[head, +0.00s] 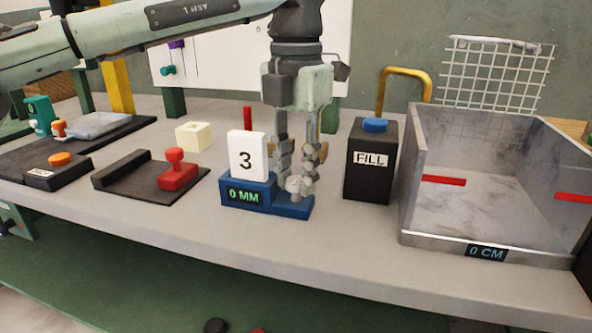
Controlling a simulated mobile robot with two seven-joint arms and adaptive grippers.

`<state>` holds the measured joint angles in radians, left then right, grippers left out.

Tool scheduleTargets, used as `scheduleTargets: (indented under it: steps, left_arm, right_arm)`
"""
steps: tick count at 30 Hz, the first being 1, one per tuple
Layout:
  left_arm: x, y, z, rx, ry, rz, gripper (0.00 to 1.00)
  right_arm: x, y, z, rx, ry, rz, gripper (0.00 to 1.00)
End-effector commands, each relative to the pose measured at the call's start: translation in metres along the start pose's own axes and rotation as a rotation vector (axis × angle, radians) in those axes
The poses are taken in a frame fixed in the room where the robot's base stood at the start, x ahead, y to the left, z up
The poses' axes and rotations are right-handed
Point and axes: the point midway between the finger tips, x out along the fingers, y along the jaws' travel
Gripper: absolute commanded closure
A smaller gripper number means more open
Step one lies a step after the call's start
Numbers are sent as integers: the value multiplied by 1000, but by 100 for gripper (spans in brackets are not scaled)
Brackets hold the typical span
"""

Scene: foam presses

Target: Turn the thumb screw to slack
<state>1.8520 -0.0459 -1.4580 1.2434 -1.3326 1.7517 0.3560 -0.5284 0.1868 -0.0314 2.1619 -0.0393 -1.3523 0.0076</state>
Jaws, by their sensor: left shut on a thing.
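My left gripper (297,182) points straight down over the right part of a blue gauge block (238,193) with a "0 MM" display. Its fingers are shut on a small pale knob (294,186), which looks like the thumb screw. The fingers partly hide the knob, and I cannot tell how far it is turned. The knob sits above the low blue base (291,210) of the block. A white card with a "3" (246,155) stands upright at the block, left of the gripper. My right gripper is not in view.
A black box marked FILL with a blue button (375,125) stands close right. An open grey bin (417,195) reading "0 CM" is further right. A red-handled piece (178,171) on a dark plate and a cream block (194,135) are left. The bench front is clear.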

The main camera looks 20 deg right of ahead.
Motion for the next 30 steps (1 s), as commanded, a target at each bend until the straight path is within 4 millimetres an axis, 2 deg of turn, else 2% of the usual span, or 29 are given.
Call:
scheduleTargets:
  steps: [2,3,8,20,30]
  left_arm:
    - [-1,0,0,-1,-3,0,100]
    - [-1,0,0,-1,-3,0,72]
    - [-1,0,0,-1,-2,0,52]
    - [-5,1,0,-1,-2,1,52]
    - [-54,0,1,0,-4,2,52]
  right_arm:
    - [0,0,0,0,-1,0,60]
    - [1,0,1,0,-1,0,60]
    - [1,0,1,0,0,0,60]
    - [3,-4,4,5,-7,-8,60]
    - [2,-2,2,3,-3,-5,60]
